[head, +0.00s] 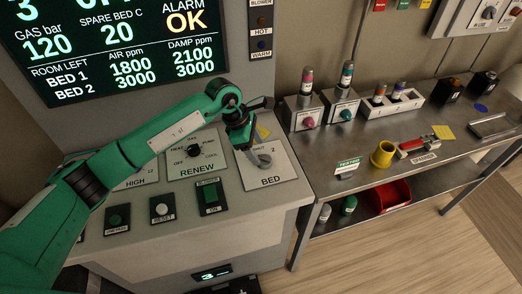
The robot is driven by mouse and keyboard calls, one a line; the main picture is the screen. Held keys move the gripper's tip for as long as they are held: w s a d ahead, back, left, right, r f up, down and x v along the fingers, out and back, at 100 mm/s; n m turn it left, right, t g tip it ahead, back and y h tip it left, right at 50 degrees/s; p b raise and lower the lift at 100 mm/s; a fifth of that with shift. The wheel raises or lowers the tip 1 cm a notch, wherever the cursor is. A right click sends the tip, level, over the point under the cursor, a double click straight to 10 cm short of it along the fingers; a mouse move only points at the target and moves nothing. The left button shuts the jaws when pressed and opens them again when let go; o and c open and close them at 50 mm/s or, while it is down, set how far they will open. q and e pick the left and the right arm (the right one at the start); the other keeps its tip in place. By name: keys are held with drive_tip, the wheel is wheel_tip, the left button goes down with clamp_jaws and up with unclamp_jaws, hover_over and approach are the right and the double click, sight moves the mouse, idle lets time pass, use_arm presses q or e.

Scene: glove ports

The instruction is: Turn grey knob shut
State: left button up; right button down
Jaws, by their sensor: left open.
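The grey knob (264,161) sits on the white plate marked BED (272,182) at the right end of the console. A SHUT mark shows at the plate's upper edge. My left gripper (248,146) is over the upper left of this plate, pointing down, close to the knob. It is open and covers part of the plate and perhaps part of the knob. I cannot tell whether its fingers touch the knob or which way the knob points. My right gripper is not in view.
The RENEW dial plate (197,152) is left of the BED plate. Green and white push buttons line the console's front, including RESET (161,209). A steel bench (350,170) at right holds bottles, a yellow cup (382,154) and a red bin (391,195) below.

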sight(263, 156)
use_arm(q)
drive_tip(key=p+x, duration=0.1)
drive_tip(key=x, duration=0.2)
drive_tip(key=shift+d+f, duration=0.25)
drive_tip(key=shift+f, duration=0.3)
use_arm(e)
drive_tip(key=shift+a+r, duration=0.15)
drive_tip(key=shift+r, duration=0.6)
use_arm(q)
drive_tip(key=shift+c, duration=0.4)
